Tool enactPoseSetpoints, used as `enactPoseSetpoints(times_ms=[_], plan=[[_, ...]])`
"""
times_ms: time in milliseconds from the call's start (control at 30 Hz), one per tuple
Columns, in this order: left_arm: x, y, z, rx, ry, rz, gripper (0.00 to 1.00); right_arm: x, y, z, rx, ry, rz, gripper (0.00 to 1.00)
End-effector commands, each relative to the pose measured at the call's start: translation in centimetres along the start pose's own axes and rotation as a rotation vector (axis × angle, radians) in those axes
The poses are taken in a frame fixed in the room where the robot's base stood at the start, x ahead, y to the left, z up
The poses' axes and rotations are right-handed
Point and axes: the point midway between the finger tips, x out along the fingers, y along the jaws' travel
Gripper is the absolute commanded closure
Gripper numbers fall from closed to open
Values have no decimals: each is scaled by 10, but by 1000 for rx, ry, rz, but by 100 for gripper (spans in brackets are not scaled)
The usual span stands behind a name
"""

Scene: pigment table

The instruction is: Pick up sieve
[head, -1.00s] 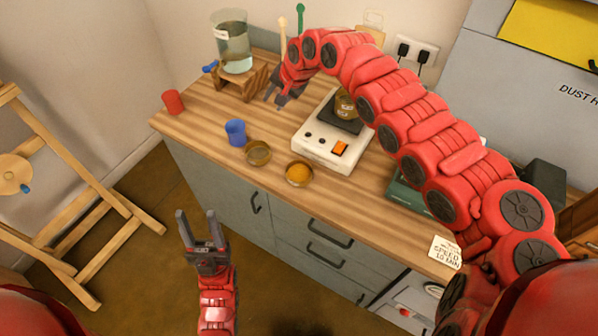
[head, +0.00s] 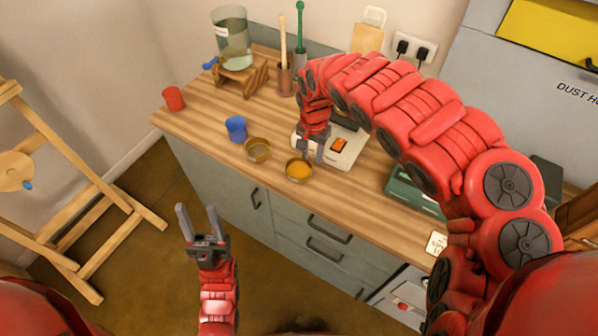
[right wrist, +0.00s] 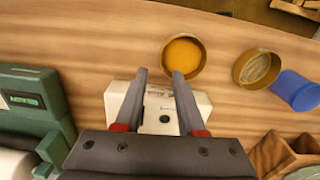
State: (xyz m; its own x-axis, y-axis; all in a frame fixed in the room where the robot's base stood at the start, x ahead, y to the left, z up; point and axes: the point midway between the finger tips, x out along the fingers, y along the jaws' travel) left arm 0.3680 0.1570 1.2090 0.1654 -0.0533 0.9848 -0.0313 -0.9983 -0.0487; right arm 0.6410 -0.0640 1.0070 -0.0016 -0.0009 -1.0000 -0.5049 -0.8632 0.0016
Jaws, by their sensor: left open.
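Two round, shallow brass-coloured vessels sit on the wooden worktop. One (head: 299,170) holds orange powder; in the right wrist view (right wrist: 184,57) it lies just beyond the fingertips. The other (head: 258,150) has a greyish, mesh-like floor and lies to its left; it also shows in the right wrist view (right wrist: 257,68). I cannot tell for sure which is the sieve. My right gripper (head: 312,158) points down beside the powder-filled vessel, its fingers apart and empty. My left gripper (head: 197,212) is open and empty, in front of the cabinet.
A white device (head: 345,152) with an orange switch stands behind my right gripper, partly hidden. A blue cup (head: 236,129) is left of the vessels, a red cup (head: 173,98) further left. A green box (head: 412,190) stands right. The worktop's front edge is close to the vessels.

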Motion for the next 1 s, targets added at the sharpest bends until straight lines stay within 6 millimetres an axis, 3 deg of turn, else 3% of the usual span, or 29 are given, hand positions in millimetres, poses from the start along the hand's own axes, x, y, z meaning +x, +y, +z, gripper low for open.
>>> enactPoseSetpoints(times_ms=[67, 267, 400, 533, 733, 1000], plan=[[-12, 1, 2, 0, 0, 0, 50, 17, -1, 1, -1, -1, 1, 61], [-17, 1, 3, 0, 1, 0, 50, 28, 0, 0, 0, 0, -1, 61], [-22, 1, 4, 0, 1, 0, 50, 46, -1, 2, -1, -5, 0, 61], [-9, 0, 1, 0, 1, 0, 50, 54, -2, 1, 1, -5, -4, 61], [-6, 0, 1, 0, 1, 0, 50, 74, -2, 1, 0, -4, -1, 61], [-6, 0, 1, 0, 0, 0, 50, 77, -2, -1, 0, 1, -1, 61]])
